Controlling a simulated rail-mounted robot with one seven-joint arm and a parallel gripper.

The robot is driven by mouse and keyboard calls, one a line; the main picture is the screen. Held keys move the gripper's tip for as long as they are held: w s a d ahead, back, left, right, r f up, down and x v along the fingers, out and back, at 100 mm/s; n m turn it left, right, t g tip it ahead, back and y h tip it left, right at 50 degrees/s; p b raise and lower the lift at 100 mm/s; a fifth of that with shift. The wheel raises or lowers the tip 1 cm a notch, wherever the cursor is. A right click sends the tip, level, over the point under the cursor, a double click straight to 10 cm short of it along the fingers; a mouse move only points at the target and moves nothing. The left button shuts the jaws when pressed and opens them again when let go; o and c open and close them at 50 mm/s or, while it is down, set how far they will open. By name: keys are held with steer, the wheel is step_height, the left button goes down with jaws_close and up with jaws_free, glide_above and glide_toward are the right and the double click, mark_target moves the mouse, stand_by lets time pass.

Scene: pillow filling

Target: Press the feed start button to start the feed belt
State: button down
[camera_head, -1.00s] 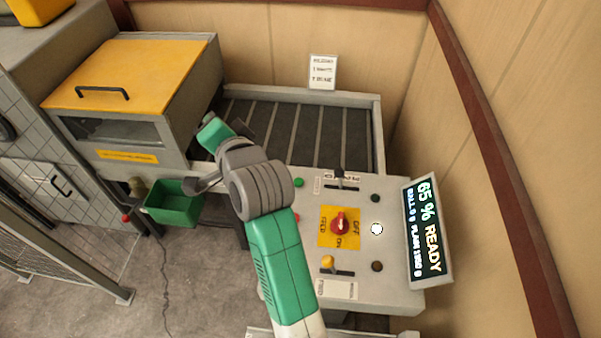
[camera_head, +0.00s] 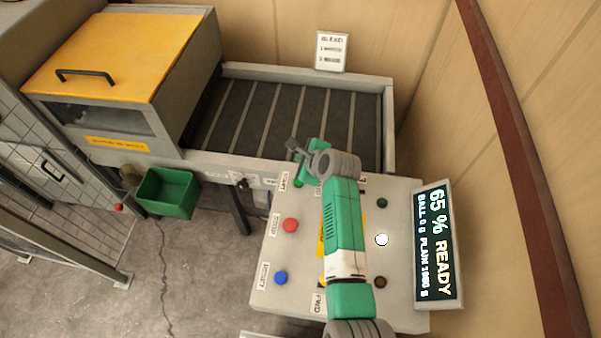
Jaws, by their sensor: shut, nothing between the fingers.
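The control panel (camera_head: 400,309) is a pale sloped box at the lower right. A green button (camera_head: 298,183) is partly visible beside the arm, by a label that seems to read START (camera_head: 284,182). My gripper (camera_head: 292,146) is shut and empty; it shows small and dark at the end of my green and grey arm, in the picture just above the green button. Whether it touches anything cannot be told. The dark slatted feed belt (camera_head: 235,115) lies behind the panel. The display (camera_head: 433,243) reads 65 % READY.
A red button (camera_head: 290,225) and a blue button (camera_head: 281,278) sit below the green one. A white lamp (camera_head: 381,240) is lit. My arm covers most of the yellow switch plate. A yellow-lidded machine (camera_head: 120,60) and a green bin (camera_head: 168,192) stand left.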

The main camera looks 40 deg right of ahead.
mark_target(301, 184)
steer(key=shift+f, duration=0.25)
step_height(301, 184, down, 8)
steer(key=b, duration=0.7)
steer(key=shift+b, duration=0.4)
steer(key=shift+f, duration=0.3)
steer(key=shift+f, duration=0.1)
stand_by(1.1)
steer(key=shift+f+b, duration=0.3)
steer(key=shift+f+b, duration=0.35)
steer(key=shift+f, duration=0.15)
stand_by(0.6)
steer(key=shift+r+p, duration=0.9)
steer(key=shift+p, duration=0.1)
